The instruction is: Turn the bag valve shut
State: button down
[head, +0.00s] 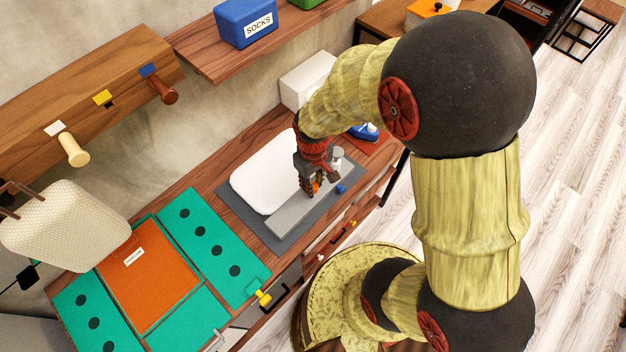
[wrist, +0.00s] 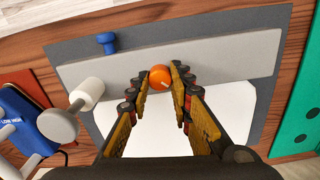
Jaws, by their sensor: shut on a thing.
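A round orange knob (wrist: 160,77) with a small white mark sits on a grey bar (wrist: 205,62) at the edge of a white bag (wrist: 165,122). My gripper (wrist: 163,80) has its two fingers on either side of this knob and is shut on it. In the head view my gripper (head: 311,186) points down over the grey bar (head: 298,212), beside the white bag (head: 262,183). A little of the orange knob (head: 317,186) shows between the fingers. A small blue knob (wrist: 106,42) stands apart, beyond the bar. Which way the orange knob is turned is unclear.
A white round-ended fitting (wrist: 87,95) and a blue device (wrist: 28,122) stand close to the left in the wrist view. A teal mat (head: 205,235) with an orange panel (head: 150,275) lies left. A shelf with a blue SOCKS box (head: 245,22) overhangs behind.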

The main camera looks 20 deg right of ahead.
jog(key=shift+m+p, duration=0.6)
jog(key=shift+m, duration=1)
jog(key=c, duration=1.6)
grip_release()
